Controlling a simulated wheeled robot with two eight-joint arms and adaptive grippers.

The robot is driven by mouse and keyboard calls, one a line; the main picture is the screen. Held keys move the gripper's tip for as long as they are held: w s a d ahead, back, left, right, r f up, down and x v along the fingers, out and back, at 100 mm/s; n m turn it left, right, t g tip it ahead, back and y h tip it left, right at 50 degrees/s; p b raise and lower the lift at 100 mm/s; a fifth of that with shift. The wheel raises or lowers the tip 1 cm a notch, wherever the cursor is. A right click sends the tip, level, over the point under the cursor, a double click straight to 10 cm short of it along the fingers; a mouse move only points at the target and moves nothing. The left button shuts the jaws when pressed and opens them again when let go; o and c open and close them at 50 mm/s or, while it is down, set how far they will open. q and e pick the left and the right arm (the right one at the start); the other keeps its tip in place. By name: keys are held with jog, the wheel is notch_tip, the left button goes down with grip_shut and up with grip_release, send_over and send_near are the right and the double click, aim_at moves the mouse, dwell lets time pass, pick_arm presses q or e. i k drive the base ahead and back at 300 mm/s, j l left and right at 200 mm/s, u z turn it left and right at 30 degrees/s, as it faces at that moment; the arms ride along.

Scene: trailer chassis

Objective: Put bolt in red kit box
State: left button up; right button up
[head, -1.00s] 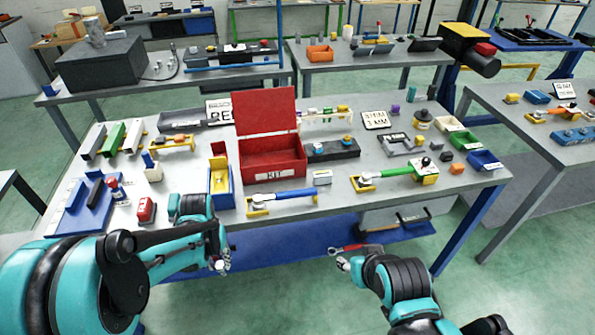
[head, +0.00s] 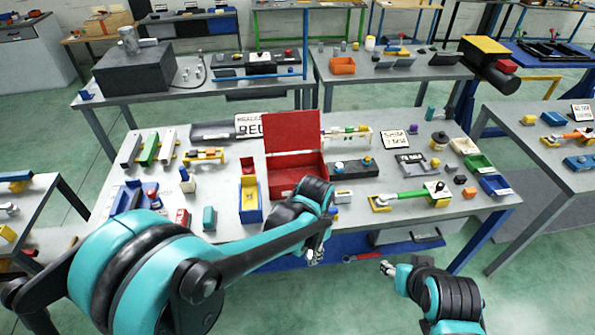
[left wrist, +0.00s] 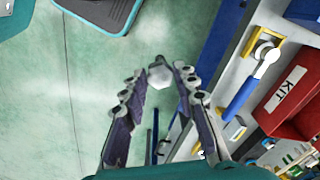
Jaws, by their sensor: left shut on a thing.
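The red kit box (head: 284,177) stands on the workbench with its lid raised; my left arm covers part of its front. Its KIT label side also shows at the right of the left wrist view (left wrist: 297,112). My left gripper (head: 315,257) is in front of the bench's near edge, below and in front of the box. In the left wrist view its fingers (left wrist: 158,80) are shut on the bolt (left wrist: 160,76), whose pale hexagonal head shows between the fingertips. My right gripper (head: 387,268) is low in front of the bench; its jaws are too small to judge.
A blue and yellow bin (head: 250,212) stands left of the kit box. A green-handled tool (head: 408,193) lies on a yellow holder to the right. A blue lower shelf (head: 345,246) carries a red wrench (head: 365,257). Open floor lies in front of the bench.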

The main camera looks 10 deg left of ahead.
aim_at(296, 181)
jog(key=i, duration=1.3)
